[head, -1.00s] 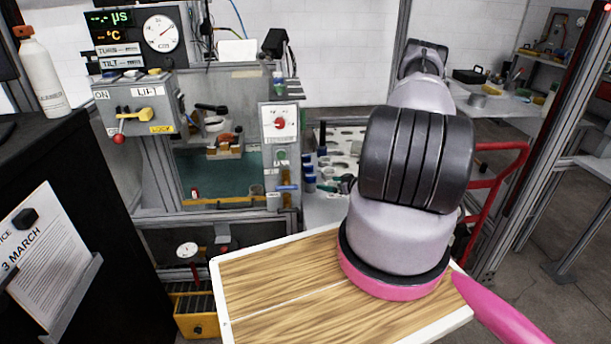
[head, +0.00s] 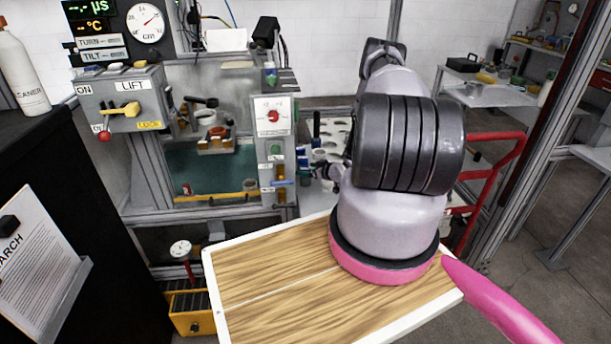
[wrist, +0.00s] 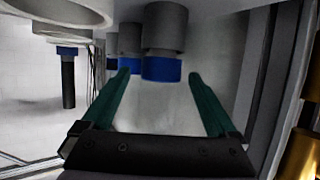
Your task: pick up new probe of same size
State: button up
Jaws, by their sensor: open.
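My gripper (wrist: 158,74) is open, its two green fingers spread apart in the wrist view. A grey cylindrical probe with a blue band (wrist: 162,68) shows at the fingertips, between them in the picture; no contact is visible. In the head view, blue-and-dark probes (head: 303,160) stand beside the white holed rack (head: 338,130). My arm hides much of the rack, and my gripper is only partly visible.
Pale rings (wrist: 60,10) overhang the upper left of the wrist view. A grey post (wrist: 268,80) is close on the right. The lift station (head: 215,150) stands left of the rack, and a red cart frame (head: 490,170) is at right.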

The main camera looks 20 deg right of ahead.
jog(key=shift+w+a+f, duration=0.15)
jog(key=shift+w+f, duration=0.2)
jog(key=shift+w, duration=0.25)
grip_shut()
jog(key=shift+r, duration=0.15)
